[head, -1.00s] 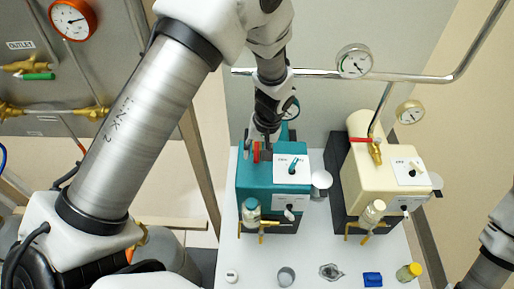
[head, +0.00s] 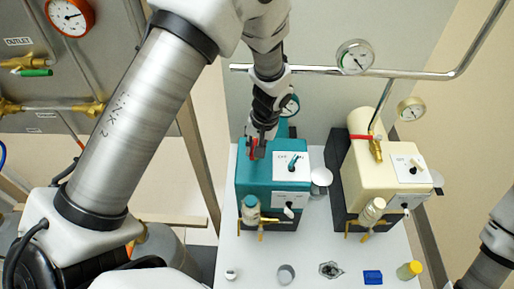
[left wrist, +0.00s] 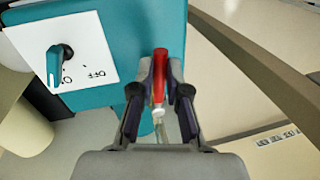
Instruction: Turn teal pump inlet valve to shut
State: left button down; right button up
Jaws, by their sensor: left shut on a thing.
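The teal pump (head: 272,178) stands on the white bench, left of the cream pump. Its red inlet valve handle (head: 252,149) is at the top left of its body, partly hidden by my fingers in the head view. My left gripper (head: 259,147) comes down from above and is shut on this handle. In the left wrist view, the red handle (left wrist: 160,68) stands between the two fingers of my left gripper (left wrist: 160,95), its end reaching past the tips. The valve body under the handle is mostly hidden. My right gripper is out of view.
The cream pump (head: 385,172) has its own red-handled brass valve. A chrome pipe (head: 440,77) with a gauge (head: 355,57) runs behind both pumps.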

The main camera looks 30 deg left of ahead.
pick_arm(q)
jog(key=shift+s+a+f+m+t+b, duration=0.15)
jog(key=shift+a+m+b, duration=0.2)
jog(key=shift+m, duration=0.25)
jog(key=shift+s+a+f+m+t+b, duration=0.1)
jog(key=shift+a+m+t+b, duration=0.1)
jog(key=shift+a+m, duration=0.3)
jog(key=a+m+b, duration=0.1)
jog(key=m, duration=0.1)
jog(key=shift+s+a+m+b, duration=0.1)
jog(key=shift+a+m+b, duration=0.1)
jog(key=shift+m+b, duration=0.15)
jog(key=a+m, duration=0.1)
jog(key=m, duration=0.1)
jog(key=a+m+t+b, duration=0.1)
jog(key=m, duration=0.1)
jog(key=shift+a+b, duration=0.1)
jog(key=shift+b, duration=0.2)
jog(key=shift+w+a+m+t+h, duration=0.1)
jog(key=shift+w+a+m, duration=0.3)
jog(key=shift+m, duration=0.45)
jog(key=shift+w+a+m+t+h, duration=0.2)
jog(key=shift+a+m, duration=0.3)
jog(key=shift+m, duration=0.35)
jog(key=shift+w+a+m+t, duration=0.1)
jog(key=shift+w+a+m, duration=0.35)
jog(key=shift+m, duration=0.4)
jog(key=shift+s, duration=0.1)
